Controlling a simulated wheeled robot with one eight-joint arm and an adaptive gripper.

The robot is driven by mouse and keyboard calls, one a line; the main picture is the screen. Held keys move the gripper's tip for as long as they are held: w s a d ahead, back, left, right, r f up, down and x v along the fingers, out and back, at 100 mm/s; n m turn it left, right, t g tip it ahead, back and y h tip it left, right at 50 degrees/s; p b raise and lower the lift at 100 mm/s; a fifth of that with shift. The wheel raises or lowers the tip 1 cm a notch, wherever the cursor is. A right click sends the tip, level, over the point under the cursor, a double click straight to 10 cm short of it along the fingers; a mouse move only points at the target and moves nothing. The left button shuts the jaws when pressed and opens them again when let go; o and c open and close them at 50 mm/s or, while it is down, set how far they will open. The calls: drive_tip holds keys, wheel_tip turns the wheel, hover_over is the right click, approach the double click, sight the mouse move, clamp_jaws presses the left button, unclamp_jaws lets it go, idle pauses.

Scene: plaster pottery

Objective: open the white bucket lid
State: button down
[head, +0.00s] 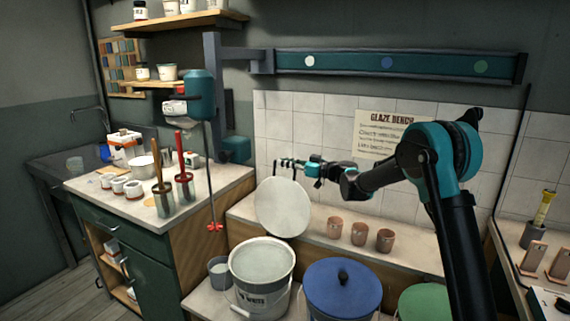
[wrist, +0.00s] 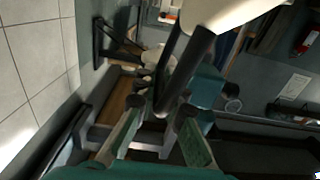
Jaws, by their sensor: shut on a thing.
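The white bucket (head: 246,292) stands at the lower middle of the head view, its top uncovered and pale contents (head: 262,262) showing. Its round white lid (head: 283,208) is off the bucket, held above and behind it, tilted nearly upright with its broad face toward the head camera. My gripper (head: 287,164) is shut on the lid at its upper edge. In the wrist view my gripper (wrist: 156,112) has its fingers around a dark bar-like handle (wrist: 186,70), with part of the pale lid (wrist: 232,10) at the top. The exact finger contact is hard to see.
A blue-lidded bucket (head: 343,289) and a green lid (head: 422,301) stand to the right. Several brown cups (head: 359,234) line the ledge beside the lid. A mixer (head: 201,95) with a long shaft hangs at left. A small grey cup (head: 219,270) stands left of the bucket.

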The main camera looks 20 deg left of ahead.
drive_tip(key=shift+s, duration=0.15)
drive_tip(key=s+n, duration=0.1)
drive_tip(key=s, duration=0.5)
drive_tip(key=shift+s+a+r, duration=0.25)
drive_tip(key=shift+s, duration=0.15)
drive_tip(key=c, duration=1.6)
unclamp_jaws()
drive_tip(key=shift+d, duration=0.1)
drive_tip(key=d, duration=1.1)
drive_tip(key=shift+s+d, duration=0.4)
drive_tip(key=shift+s, duration=0.05)
